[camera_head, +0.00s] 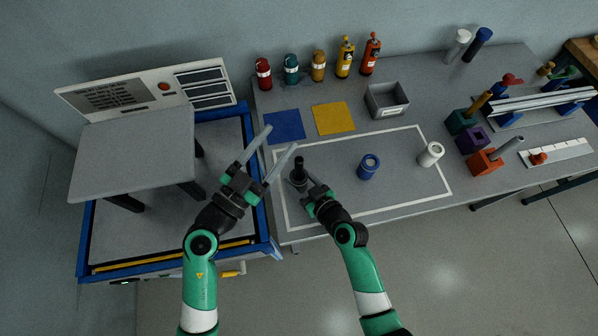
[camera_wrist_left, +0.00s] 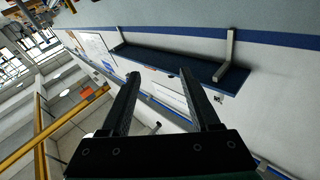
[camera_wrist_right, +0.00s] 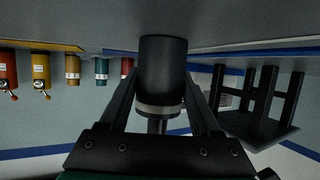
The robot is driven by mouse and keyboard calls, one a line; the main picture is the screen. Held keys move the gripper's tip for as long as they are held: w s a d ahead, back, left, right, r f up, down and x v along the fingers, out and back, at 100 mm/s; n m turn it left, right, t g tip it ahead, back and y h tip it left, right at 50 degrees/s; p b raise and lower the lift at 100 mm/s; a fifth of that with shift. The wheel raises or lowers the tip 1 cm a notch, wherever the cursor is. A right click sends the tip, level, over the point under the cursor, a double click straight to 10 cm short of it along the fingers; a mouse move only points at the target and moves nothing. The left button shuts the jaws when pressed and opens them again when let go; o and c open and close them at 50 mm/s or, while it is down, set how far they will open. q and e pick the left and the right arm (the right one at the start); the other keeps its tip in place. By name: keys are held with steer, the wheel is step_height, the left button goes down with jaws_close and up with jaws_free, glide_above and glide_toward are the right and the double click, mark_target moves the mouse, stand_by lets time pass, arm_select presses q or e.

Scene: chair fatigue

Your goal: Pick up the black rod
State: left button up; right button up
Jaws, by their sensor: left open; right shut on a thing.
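The black rod (camera_head: 298,163) stands upright at the left end of the white-outlined area on the table, with a wider black lower part and a metal ring. In the right wrist view, which is upside down, its wide part (camera_wrist_right: 163,68) and ring fill the middle. My right gripper (camera_head: 303,184) is shut on it low down, one finger on each side (camera_wrist_right: 162,98). The rod's bottom appears to be at the tabletop; I cannot tell whether they touch. My left gripper (camera_head: 281,138) is open and empty, above the table's left edge; its spread fingers show in the left wrist view (camera_wrist_left: 160,75).
A blue cylinder (camera_head: 368,167) and a white cylinder (camera_head: 431,154) stand right of the rod. A chair (camera_head: 135,155) sits in a blue frame at left.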

mark_target(296, 165)
arm_select(q)
steer(key=s+a+f+n+g+y, duration=0.1)
steer(key=s+a+f+n+y, duration=0.15)
steer(key=s+f, duration=0.75)
steer(key=shift+h, duration=0.35)
steer(key=x, duration=0.8)
steer(key=shift+w+d+f, duration=0.1)
steer(key=shift+d+f, duration=0.05)
steer(key=shift+f, duration=0.15)
steer(key=shift+r+x, duration=0.15)
steer(key=shift+x, duration=1.2)
steer(key=shift+r+x, duration=0.2)
steer(key=shift+x, duration=1.2)
jaws_close()
